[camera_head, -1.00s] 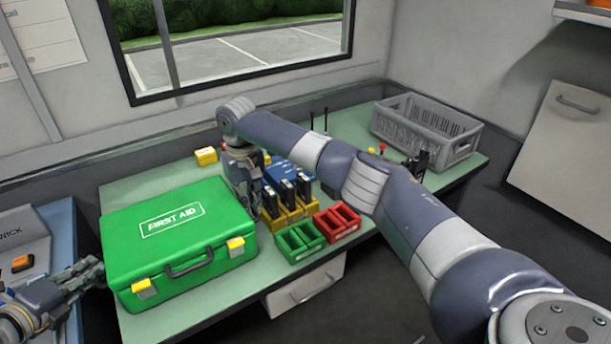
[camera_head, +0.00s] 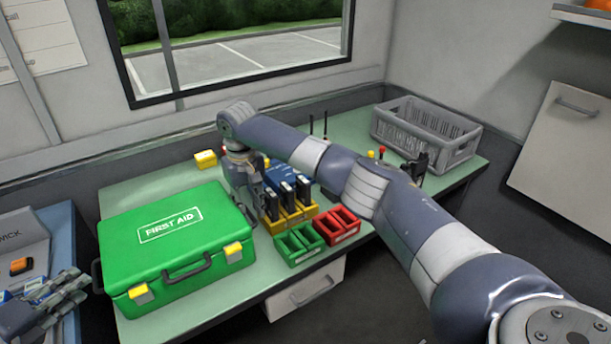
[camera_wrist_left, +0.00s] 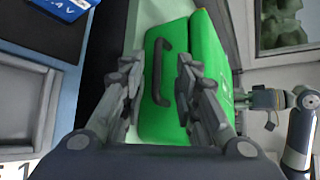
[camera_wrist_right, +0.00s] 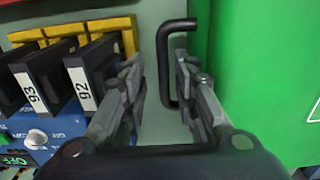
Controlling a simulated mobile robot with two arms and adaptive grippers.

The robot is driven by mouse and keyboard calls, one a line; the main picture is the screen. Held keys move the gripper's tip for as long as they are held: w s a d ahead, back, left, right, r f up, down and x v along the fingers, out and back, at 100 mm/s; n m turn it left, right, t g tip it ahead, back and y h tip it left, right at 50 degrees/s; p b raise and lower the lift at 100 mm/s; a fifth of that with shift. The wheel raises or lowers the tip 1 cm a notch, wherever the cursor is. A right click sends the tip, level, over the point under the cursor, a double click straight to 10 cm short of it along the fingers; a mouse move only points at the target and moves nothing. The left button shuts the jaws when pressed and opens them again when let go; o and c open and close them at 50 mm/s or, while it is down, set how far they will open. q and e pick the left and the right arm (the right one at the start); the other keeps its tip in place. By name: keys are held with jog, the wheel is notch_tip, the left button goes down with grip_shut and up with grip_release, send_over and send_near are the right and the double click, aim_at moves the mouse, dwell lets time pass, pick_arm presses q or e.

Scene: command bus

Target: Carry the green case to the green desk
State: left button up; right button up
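The green first aid case (camera_head: 178,245) lies flat on the left end of the green desk (camera_head: 255,290), with its latches and front handle toward me. My left gripper (camera_head: 75,288) is left of the case and apart from it. In the left wrist view, a dark side handle (camera_wrist_left: 158,72) shows between its open fingers, farther ahead. My right gripper (camera_head: 248,205) is at the case's right side, partly hidden by its own arm. In the right wrist view, its fingers are open, with the other side handle (camera_wrist_right: 165,65) between them; contact is unclear.
Black radios in a yellow holder (camera_head: 296,215) stand close to my right gripper. Green bins (camera_head: 298,245) and a red bin (camera_head: 337,225) sit at the front edge. A grey crate (camera_head: 425,135) is at the right end. A blue-topped table (camera_head: 62,235) stands left.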

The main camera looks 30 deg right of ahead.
jog(key=shift+a, duration=0.1)
jog(key=shift+r, duration=0.2)
pick_arm(q)
jog(key=v, duration=0.3)
pick_arm(e)
notch_tip(320, 180, up, 12)
jog(key=shift+f, duration=0.2)
pick_arm(q)
jog(key=shift+r, duration=0.15)
